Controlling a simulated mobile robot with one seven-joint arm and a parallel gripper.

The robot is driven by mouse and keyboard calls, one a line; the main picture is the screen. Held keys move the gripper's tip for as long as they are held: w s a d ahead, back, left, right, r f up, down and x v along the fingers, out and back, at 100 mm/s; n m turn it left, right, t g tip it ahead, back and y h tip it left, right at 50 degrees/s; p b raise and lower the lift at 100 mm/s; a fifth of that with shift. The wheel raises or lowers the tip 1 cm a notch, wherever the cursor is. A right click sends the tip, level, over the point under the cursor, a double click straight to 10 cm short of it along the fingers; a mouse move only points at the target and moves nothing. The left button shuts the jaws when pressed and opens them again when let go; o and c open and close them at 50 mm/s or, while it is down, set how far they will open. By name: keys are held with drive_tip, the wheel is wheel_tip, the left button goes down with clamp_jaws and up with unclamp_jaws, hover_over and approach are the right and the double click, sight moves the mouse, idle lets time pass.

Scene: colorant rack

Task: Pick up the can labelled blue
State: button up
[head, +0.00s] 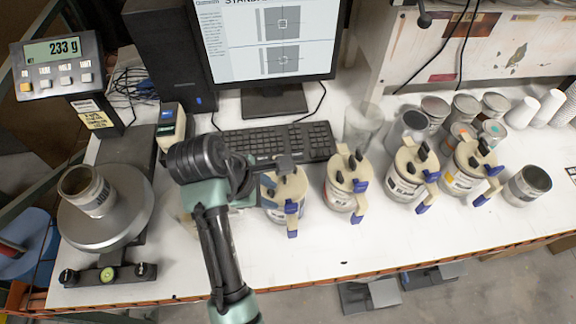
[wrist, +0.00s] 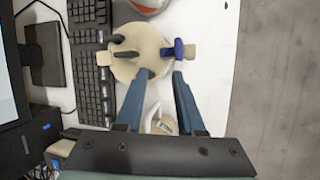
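Several cans with beige lids and blue clamps stand in a row in the head view. The leftmost can (head: 283,208) shows a bluish label, but I cannot read its words. Its beige lid (wrist: 133,62) shows in the wrist view, just beyond my fingertips. My gripper (wrist: 164,75) is open, with its two blue fingers apart at the near edge of that lid; I cannot tell if they touch it. A small white and beige item (wrist: 160,120) shows lower down between the fingers. In the head view my wrist hides part of the bench left of the can.
A red-marked can (head: 341,196) stands right of the leftmost one, with others further right. The keyboard (head: 275,141) and monitor (head: 265,40) are behind. A scale (head: 120,215) holding an open tin (head: 85,190) stands left. The bench's front strip is clear.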

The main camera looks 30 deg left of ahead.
drive_tip(key=n+g+h, duration=0.1)
drive_tip(key=n+g, duration=0.1)
approach(290, 231)
drive_tip(key=a, duration=0.2)
drive_tip(key=shift+d+p+x, duration=0.2)
drive_tip(key=shift+p+x, duration=0.15)
drive_tip(key=shift+x, duration=2.85)
drive_tip(key=shift+d+p+x, duration=0.15)
drive_tip(key=shift+p+x, duration=0.15)
drive_tip(key=shift+x, duration=2.9)
drive_tip(key=shift+w+r, duration=0.1)
clamp_jaws()
drive_tip(key=shift+w+r, duration=0.15)
drive_tip(key=shift+r, duration=0.05)
